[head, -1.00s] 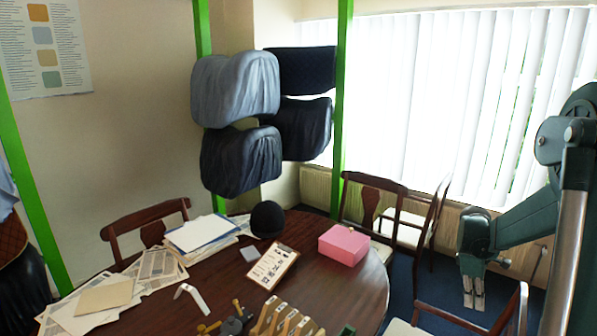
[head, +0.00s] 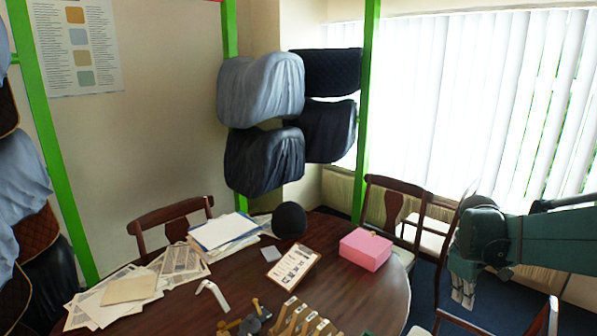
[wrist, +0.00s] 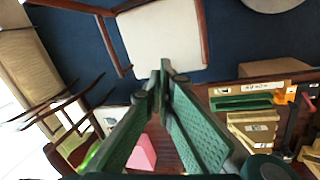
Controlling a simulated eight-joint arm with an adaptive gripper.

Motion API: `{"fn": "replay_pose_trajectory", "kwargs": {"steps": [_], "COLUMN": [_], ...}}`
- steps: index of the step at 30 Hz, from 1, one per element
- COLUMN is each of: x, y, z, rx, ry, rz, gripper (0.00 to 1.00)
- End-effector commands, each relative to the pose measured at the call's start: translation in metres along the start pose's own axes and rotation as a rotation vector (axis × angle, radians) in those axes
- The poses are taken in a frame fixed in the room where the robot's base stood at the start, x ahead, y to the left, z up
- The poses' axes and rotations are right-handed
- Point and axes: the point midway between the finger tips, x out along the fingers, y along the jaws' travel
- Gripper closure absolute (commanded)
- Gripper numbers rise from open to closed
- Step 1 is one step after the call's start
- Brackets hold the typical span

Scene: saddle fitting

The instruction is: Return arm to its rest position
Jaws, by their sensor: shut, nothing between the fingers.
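My gripper (head: 463,292) hangs at the right side of the head view, on a green arm reaching in from the right edge. It is out past the right edge of the table (head: 371,302), near the wooden chairs. Its fingers are together with nothing between them. In the wrist view the green fingers (wrist: 163,70) come together at their tips, with a white chair seat and blue floor beyond them. The arm's full posture is not shown.
A pink box (head: 365,249) stands at the table's right. A clipboard (head: 292,266), papers and wooden pieces (head: 299,321) lie on the table. Chairs (head: 393,210) stand close to my gripper. Several saddle-like covered forms (head: 261,90) hang on green posts behind.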

Motion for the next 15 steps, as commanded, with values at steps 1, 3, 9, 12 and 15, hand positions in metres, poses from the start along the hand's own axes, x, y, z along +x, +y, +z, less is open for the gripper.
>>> {"fn": "replay_pose_trajectory", "kwargs": {"steps": [1,3,9,12,15], "x": [-0.007,-0.016,-0.038,-0.048,-0.058], "y": [-0.010,-0.021,-0.053,-0.069,-0.085], "z": [-0.001,-0.002,-0.004,-0.005,-0.004], "rx": [0.010,0.030,0.086,0.115,0.144], "ry": [0.012,0.030,0.081,0.109,0.135], "rz": [0.004,0.012,0.027,0.032,0.035], "gripper": [1.00,1.00,1.00,1.00,1.00]}}
